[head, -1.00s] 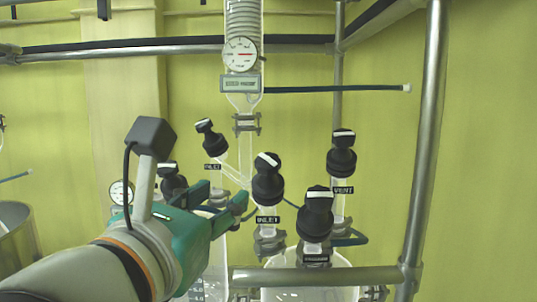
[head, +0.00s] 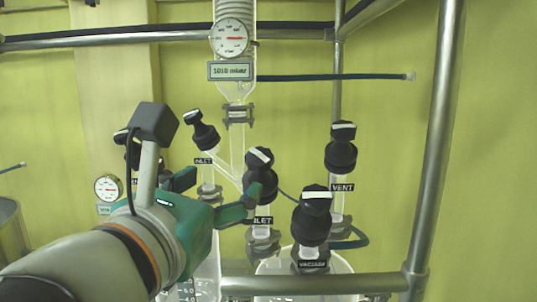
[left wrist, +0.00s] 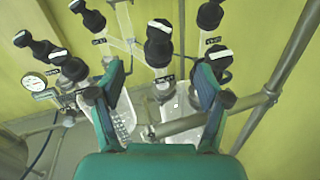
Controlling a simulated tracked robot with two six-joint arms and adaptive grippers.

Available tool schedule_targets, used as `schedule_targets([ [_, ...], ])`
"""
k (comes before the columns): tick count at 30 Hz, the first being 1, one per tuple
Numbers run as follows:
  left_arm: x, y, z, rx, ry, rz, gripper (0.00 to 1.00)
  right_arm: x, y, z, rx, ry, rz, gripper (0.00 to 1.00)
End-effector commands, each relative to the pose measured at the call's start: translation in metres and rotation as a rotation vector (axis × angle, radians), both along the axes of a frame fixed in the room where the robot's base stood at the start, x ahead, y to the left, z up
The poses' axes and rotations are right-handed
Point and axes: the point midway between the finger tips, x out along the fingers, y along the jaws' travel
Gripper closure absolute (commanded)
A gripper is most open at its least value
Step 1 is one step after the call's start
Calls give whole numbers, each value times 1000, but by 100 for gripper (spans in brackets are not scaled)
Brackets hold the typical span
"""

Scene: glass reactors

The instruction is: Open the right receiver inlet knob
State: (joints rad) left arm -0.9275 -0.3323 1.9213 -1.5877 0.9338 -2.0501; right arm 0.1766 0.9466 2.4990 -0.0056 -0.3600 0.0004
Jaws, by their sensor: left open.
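The right receiver's inlet knob (head: 261,163) is black with a white bar on top, above an INLET label (head: 263,221). In the left wrist view the knob (left wrist: 158,46) stands upright beyond the space between my fingertips. My left gripper (head: 216,192) is open and empty. In the head view its right finger overlaps the knob's lower part; I cannot tell whether they touch. In the wrist view the fingers of my left gripper (left wrist: 160,78) are spread wide, on either side of the inlet neck. My right gripper is not in view.
The vacuum knob (head: 313,215) stands front right and the vent knob (head: 341,147) back right. Another inlet knob (head: 202,130) tilts at the left. A metal rail (head: 310,283) crosses in front, joining an upright pole (head: 436,150). A gauge (head: 230,38) sits above.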

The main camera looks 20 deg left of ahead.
Motion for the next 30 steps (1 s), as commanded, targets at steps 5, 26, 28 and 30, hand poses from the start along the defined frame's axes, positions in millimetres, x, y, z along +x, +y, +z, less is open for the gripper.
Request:
schedule_targets([
  [5, 17, 1, 0, 2, 2, 5, 24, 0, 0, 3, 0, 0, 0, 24],
  [26, 151, 3, 1, 0, 2, 4, 24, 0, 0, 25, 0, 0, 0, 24],
  [28, 158, 2, 0, 1, 2, 2, 24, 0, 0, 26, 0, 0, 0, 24],
  [30, 162, 3, 0, 1, 1, 3, 24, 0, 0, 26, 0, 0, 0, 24],
])
